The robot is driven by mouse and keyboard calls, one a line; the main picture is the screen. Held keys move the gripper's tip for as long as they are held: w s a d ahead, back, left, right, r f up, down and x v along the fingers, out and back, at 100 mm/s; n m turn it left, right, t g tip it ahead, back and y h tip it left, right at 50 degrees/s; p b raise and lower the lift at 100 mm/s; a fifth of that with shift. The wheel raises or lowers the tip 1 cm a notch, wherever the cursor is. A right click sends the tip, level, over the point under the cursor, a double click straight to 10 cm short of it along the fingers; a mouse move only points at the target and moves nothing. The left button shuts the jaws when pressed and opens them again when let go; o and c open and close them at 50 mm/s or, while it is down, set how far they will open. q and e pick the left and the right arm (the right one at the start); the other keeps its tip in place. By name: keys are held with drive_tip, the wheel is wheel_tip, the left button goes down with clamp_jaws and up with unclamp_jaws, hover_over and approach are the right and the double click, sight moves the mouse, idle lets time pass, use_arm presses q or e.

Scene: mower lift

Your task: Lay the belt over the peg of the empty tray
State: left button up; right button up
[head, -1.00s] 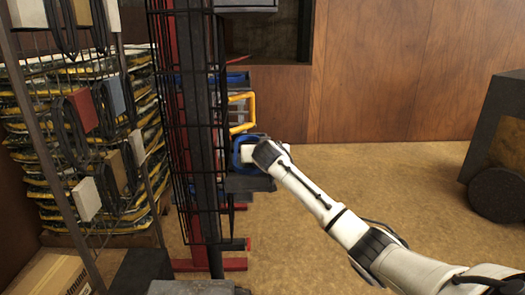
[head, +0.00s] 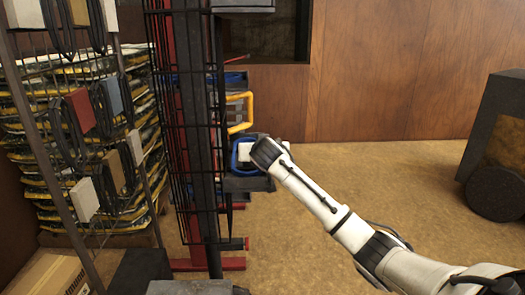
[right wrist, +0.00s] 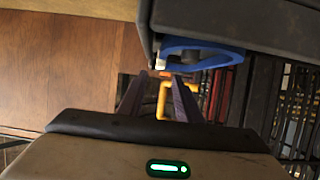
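A blue belt loop (head: 235,156) sits at the lower dark tray (head: 248,184) on the lift's right side. In the right wrist view the blue belt (right wrist: 203,44) shows against a dark tray edge, just beyond and right of my fingertips. My right gripper (right wrist: 157,76) has its two fingers apart, with no belt visibly clamped between them. In the head view the end of my right arm hides part of the blue belt, and its fingers are not clear. A yellow belt loop (head: 249,110) is above the blue one; the peg is not clearly seen. My left gripper is out of view.
A black wire mesh guard (head: 185,120) and red lift post (head: 168,70) stand left of the trays. A rack with hanging belts and boxes (head: 80,110) is at the left. A dark wheeled machine (head: 497,150) is at the right. The floor between is clear.

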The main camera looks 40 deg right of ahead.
drive_tip(key=v, duration=0.8)
drive_tip(key=shift+s+a+r, duration=0.2)
drive_tip(key=shift+s, duration=0.1)
